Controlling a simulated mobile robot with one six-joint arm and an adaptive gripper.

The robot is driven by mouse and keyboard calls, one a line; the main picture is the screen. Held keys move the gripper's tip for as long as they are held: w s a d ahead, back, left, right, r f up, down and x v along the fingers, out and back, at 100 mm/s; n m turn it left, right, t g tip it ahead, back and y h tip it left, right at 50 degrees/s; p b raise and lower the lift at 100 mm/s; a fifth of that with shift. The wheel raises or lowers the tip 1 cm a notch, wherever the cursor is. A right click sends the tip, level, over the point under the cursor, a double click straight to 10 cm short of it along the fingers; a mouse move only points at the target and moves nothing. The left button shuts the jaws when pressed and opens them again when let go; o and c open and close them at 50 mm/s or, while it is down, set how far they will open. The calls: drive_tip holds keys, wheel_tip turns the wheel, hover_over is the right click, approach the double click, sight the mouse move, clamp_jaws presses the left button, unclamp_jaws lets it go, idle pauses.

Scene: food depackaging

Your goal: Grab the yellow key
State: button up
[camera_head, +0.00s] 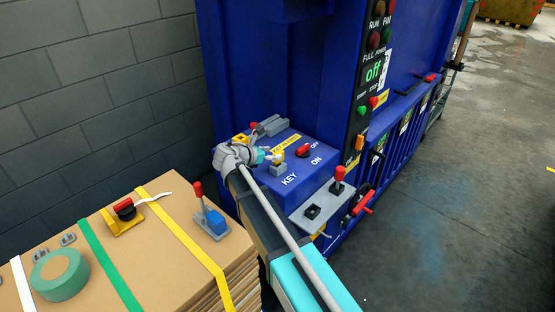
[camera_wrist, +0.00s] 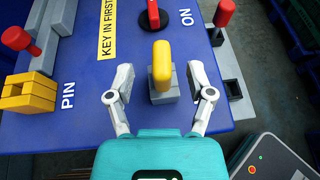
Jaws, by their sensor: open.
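The yellow key (camera_wrist: 161,62) stands upright in a grey block on the blue panel, in the middle of the wrist view. In the head view the yellow key (camera_head: 277,158) is small and partly covered by my arm. My gripper (camera_wrist: 160,83) is open, with one finger on each side of the key and its grey block. A gap shows between each finger and the key. In the head view my gripper (camera_head: 268,157) is over the left part of the blue panel, mostly hidden behind my own wrist.
The blue panel (camera_wrist: 75,118) carries a red rotary switch (camera_wrist: 153,15), a yellow pin block (camera_wrist: 28,92) and a red-knobbed lever (camera_wrist: 20,40). Another red-knobbed lever (camera_wrist: 223,14) stands to the right. Stacked cardboard (camera_head: 150,255) with a green tape roll (camera_head: 60,273) lies at left.

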sight(277, 152)
drive_tip(key=shift+b+x, duration=0.9)
drive_tip(key=shift+x, duration=1.7)
drive_tip(key=shift+r, duration=0.1)
drive_tip(key=shift+c, duration=0.2)
clamp_jaws()
